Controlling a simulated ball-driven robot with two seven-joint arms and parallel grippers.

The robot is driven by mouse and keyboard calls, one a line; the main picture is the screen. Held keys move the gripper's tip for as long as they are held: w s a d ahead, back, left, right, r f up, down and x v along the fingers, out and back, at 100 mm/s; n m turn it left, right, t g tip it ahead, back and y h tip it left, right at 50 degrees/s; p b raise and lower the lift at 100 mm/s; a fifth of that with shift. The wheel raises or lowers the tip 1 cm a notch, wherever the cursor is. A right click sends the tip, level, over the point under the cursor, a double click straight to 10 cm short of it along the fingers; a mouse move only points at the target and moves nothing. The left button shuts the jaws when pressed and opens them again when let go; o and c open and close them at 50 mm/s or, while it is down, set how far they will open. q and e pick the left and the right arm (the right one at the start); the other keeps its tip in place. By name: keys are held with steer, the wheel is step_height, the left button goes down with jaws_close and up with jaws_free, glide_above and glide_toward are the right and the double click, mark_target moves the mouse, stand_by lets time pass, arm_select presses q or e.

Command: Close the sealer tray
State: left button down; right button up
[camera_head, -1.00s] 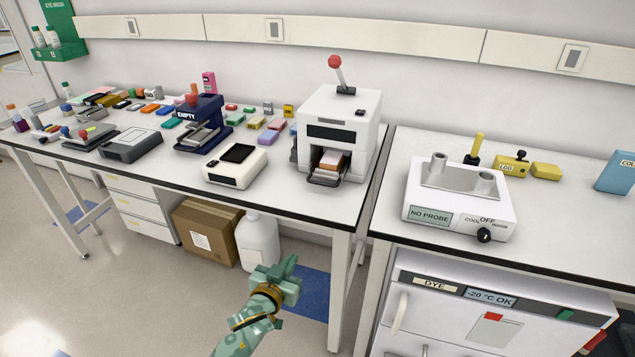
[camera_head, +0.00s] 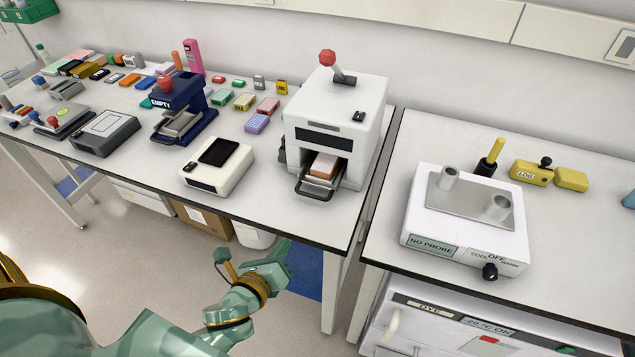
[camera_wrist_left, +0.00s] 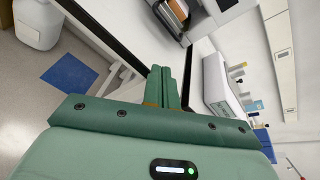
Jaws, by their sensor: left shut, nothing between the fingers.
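The sealer (camera_head: 337,120) is a white box machine with a red-knobbed lever on top, near the right end of the left bench. Its tray (camera_head: 318,183) sticks out of the front opening with an orange-and-white block (camera_head: 323,165) on it. In the left wrist view the tray (camera_wrist_left: 171,17) shows at the top edge. My left gripper (camera_head: 283,256) is below and in front of the bench edge, apart from the tray. Its fingers (camera_wrist_left: 168,88) are shut together with nothing between them. My right gripper is not in view.
A small white device (camera_head: 217,166) stands left of the sealer, and a navy device marked EMPTY (camera_head: 184,112) beyond it. A white NO PROBE unit (camera_head: 465,220) stands on the right bench. The bench's front edge lies between my gripper and the tray.

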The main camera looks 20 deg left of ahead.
arm_select(q)
steer(key=w+m, duration=0.1)
steer(key=m, duration=0.2)
steer(key=m+b, duration=0.1)
steer(key=m, duration=0.3)
glide_toward(316, 183)
steer(key=f, duration=0.2)
steer(key=shift+w+d+f+y, duration=0.2)
steer(key=shift+f+y, duration=0.1)
steer(key=shift+w, duration=0.45)
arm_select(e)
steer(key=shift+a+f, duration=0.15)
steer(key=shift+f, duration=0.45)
arm_select(q)
steer(key=w, duration=0.5)
steer(key=w+b, duration=0.1)
steer(key=w, duration=0.1)
steer(key=shift+w+a+f, duration=0.1)
steer(key=shift+w+a, duration=0.1)
steer(key=shift+a, duration=0.05)
steer(key=shift+w, duration=0.2)
steer(key=shift+r, duration=0.25)
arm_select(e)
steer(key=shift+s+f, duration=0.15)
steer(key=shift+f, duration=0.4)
